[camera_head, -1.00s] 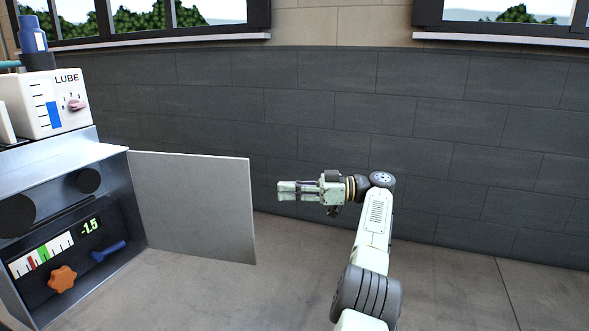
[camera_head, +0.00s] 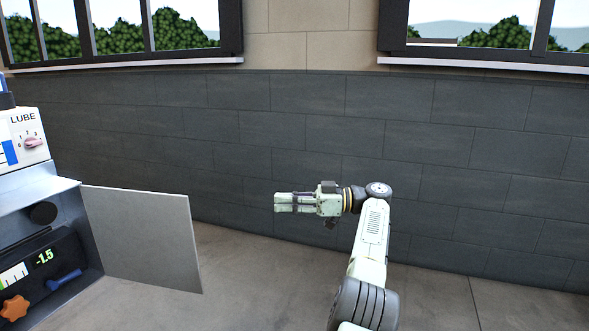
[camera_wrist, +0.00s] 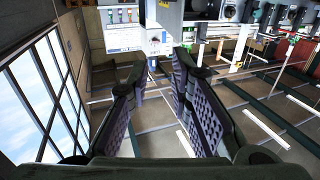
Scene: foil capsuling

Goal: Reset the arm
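My gripper (camera_head: 278,202) is at the end of my pale green arm, held out to the left in front of the dark wall in the head view. Its two padded fingers also show in the wrist view (camera_wrist: 159,78), with a clear gap between them and nothing held. The gripper is apart from the machine and its panel.
The machine marked LUBE (camera_head: 20,175) stands at the left edge, with knobs and a display reading -1.5. Its grey panel (camera_head: 145,238) sticks out toward my gripper. Floor between them is clear. A tiled wall (camera_head: 300,140) with windows stands behind.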

